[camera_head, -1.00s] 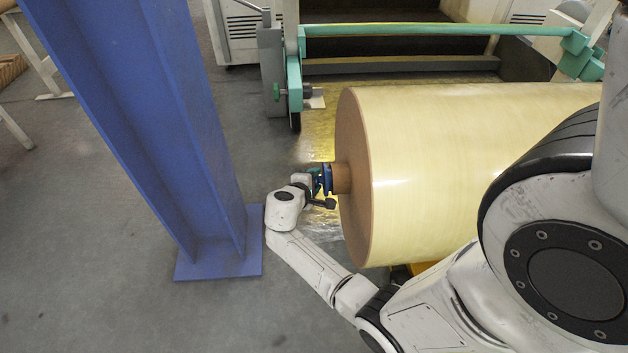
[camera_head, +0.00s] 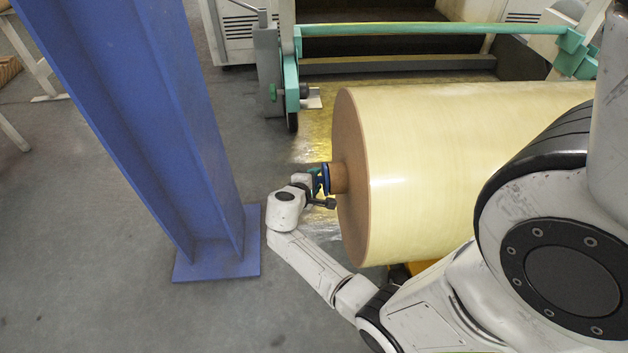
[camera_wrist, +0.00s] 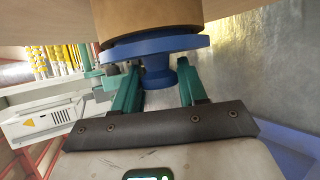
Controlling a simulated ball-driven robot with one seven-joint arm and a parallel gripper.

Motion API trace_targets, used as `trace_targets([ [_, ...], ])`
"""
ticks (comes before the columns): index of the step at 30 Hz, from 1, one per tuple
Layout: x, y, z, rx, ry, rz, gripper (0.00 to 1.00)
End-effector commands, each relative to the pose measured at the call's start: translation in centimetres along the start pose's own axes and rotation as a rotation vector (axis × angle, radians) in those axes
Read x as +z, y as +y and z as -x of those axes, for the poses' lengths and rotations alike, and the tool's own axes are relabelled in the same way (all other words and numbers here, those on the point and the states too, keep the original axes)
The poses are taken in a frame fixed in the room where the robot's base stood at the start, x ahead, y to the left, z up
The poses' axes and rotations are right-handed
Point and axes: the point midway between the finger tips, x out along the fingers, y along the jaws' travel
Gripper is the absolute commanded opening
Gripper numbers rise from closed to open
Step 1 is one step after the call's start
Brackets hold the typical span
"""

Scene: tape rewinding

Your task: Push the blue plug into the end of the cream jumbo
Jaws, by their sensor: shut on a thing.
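The cream jumbo (camera_head: 440,150) lies on its side, with a brown cardboard core (camera_head: 339,178) sticking out of its left end. The core also shows at the top of the wrist view (camera_wrist: 150,20). The blue plug (camera_wrist: 155,48) has its wide flange at the core's mouth, square to it as far as I can tell; how deep it sits inside is hidden. In the head view the plug (camera_head: 326,179) is a thin blue ring. My gripper (camera_wrist: 157,85), with green fingers, is shut on the plug's knob below the flange.
A blue steel column (camera_head: 165,130) stands close to the left of my arm, its base plate on the floor. A machine with a green bar (camera_head: 430,30) stands behind the jumbo. Grey floor (camera_head: 90,250) is open at lower left.

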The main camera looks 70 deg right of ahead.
Motion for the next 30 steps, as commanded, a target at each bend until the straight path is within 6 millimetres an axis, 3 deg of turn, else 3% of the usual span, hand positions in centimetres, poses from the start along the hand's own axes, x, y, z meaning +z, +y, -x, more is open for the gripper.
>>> trace_targets([
  [24,0.49,0.04,-0.25,0.0,0.0,0.0,0.22],
  [25,0.49,0.04,-0.25,0.0,0.0,0.0,0.43],
  [30,0.49,0.04,-0.25,0.0,0.0,0.0,0.59],
])
